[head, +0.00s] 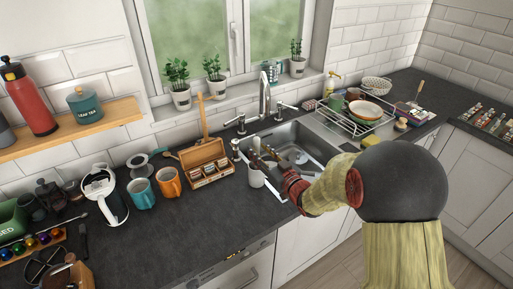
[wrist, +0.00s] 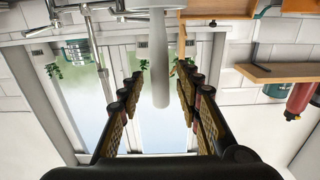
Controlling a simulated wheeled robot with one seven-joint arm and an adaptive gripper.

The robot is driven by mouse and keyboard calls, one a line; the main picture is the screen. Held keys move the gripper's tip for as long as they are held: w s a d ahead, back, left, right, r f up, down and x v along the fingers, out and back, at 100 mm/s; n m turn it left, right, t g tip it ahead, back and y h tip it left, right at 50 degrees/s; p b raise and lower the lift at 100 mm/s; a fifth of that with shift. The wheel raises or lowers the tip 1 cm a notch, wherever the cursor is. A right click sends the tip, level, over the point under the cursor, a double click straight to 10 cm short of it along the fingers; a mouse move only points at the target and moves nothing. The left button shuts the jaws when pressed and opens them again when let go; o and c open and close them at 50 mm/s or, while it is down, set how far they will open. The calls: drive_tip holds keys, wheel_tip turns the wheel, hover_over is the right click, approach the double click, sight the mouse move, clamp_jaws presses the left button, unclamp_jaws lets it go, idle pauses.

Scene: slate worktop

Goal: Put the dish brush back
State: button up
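My gripper (head: 263,154) is at the near left edge of the sink, fingers apart. In the wrist view my gripper (wrist: 160,82) is open, with a smooth white handle (wrist: 159,65) between its fingers. A gap shows on both sides of the handle. This handle looks like the dish brush's; its head is not visible. It meets a white, cup-like piece (wrist: 152,4) at the wrist picture's top edge. In the head view a white cup-like holder (head: 256,179) stands on the worktop just below my fingers. My gripper partly covers that spot.
The sink (head: 290,140) with its tap (head: 264,98) lies beyond my gripper. A wooden tea box (head: 205,163), an orange mug (head: 169,182) and a teal mug (head: 141,193) stand to the left. A dish rack (head: 352,122) is to the right.

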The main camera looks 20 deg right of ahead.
drive_tip(key=s+d+r+m+g+h+p, duration=0.1)
drive_tip(key=s+d+r+g+h, duration=0.15)
drive_tip(key=s, duration=0.45)
drive_tip(key=s+d+r+m+g+h, duration=0.1)
drive_tip(key=s+d+r+g+h, duration=0.1)
drive_tip(key=s+d+r+h, duration=0.35)
drive_tip(key=s+a+g+y, duration=0.1)
drive_tip(key=s+a+g, duration=0.2)
drive_tip(key=s, duration=1)
drive_tip(key=s+a+m+g+y, duration=0.1)
drive_tip(key=s+a+g, duration=0.3)
drive_tip(key=s, duration=0.9)
drive_tip(key=shift+a+m, duration=0.3)
drive_tip(key=shift+a, duration=0.55)
